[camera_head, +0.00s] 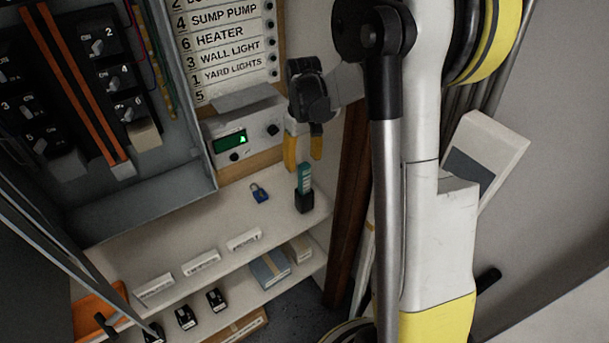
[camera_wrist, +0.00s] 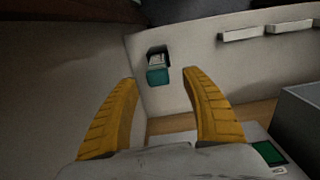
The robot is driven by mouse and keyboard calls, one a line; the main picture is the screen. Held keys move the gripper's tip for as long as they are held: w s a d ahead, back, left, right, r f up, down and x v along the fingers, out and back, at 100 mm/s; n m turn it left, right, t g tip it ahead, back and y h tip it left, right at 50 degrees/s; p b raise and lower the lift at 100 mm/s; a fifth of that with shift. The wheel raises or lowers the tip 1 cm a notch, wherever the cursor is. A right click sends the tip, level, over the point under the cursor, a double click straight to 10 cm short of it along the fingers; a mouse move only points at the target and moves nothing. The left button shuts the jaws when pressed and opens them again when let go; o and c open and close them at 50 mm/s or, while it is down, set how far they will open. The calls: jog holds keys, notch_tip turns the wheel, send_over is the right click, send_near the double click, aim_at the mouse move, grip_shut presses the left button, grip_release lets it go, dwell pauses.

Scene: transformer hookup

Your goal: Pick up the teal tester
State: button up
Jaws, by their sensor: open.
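The teal tester (camera_head: 305,178) stands upright in a small black holder (camera_head: 304,202) at the right end of the white upper shelf. In the wrist view the teal tester (camera_wrist: 158,76) shows between and a little beyond the fingertips. My gripper (camera_head: 303,160) has yellow fingers that point down just above the tester. The tester's lower end is hidden in the holder.
A blue padlock (camera_head: 259,192) lies left of the holder on the shelf (camera_head: 190,240). A meter box with a green display (camera_head: 229,141) is on the wall behind. An open breaker panel (camera_head: 195,165) stands at left. A dark brown post (camera_head: 346,210) is close at right.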

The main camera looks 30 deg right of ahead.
aim_at(304, 180)
notch_tip(304, 180, down, 9)
jog(key=b, duration=0.3)
jog(key=shift+d+r+b, duration=0.1)
jog(key=shift+d+b, duration=0.05)
jog(key=shift+b, duration=0.15)
jog(key=shift+r, duration=0.1)
grip_shut()
